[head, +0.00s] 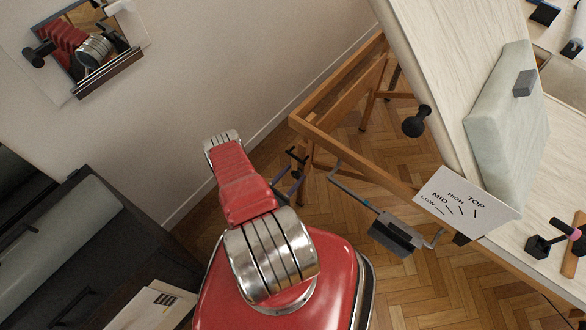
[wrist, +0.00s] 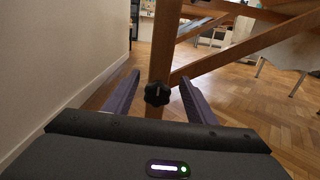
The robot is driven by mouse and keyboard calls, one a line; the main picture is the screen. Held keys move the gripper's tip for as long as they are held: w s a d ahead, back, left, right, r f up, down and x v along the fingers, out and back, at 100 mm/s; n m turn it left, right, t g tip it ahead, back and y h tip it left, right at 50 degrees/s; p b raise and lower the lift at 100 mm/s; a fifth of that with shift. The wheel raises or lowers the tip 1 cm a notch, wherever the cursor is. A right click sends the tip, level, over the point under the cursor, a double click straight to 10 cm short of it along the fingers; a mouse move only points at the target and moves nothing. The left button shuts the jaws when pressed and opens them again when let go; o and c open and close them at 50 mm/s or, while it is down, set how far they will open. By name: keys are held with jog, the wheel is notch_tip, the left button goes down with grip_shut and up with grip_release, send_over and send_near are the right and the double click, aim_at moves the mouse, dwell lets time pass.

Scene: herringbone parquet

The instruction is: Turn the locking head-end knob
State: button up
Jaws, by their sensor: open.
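A black lobed knob (wrist: 158,93) sits on an upright wooden leg (wrist: 163,50) of the tilted table frame, in the middle of the wrist view. My gripper (wrist: 159,77) is open, with one purple-grey finger on each side of the knob in the picture. The fingers look apart from it, and I cannot tell how far short of it they are. In the head view, dark parts by the near table leg (head: 306,158) are small and partly behind my red arm, so the knob is not clear there.
The wooden table frame (head: 340,85) carries a tilted pale top (head: 440,60) with a grey-green cushion (head: 508,120). A card marked LOW, MID, HIGH, TOP (head: 466,203) hangs at its edge. A black round knob (head: 416,121) is nearby. The wall (wrist: 60,60) runs close on the left.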

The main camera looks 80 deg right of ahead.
jog(key=shift+r, duration=3.45)
jog(key=shift+s, duration=0.1)
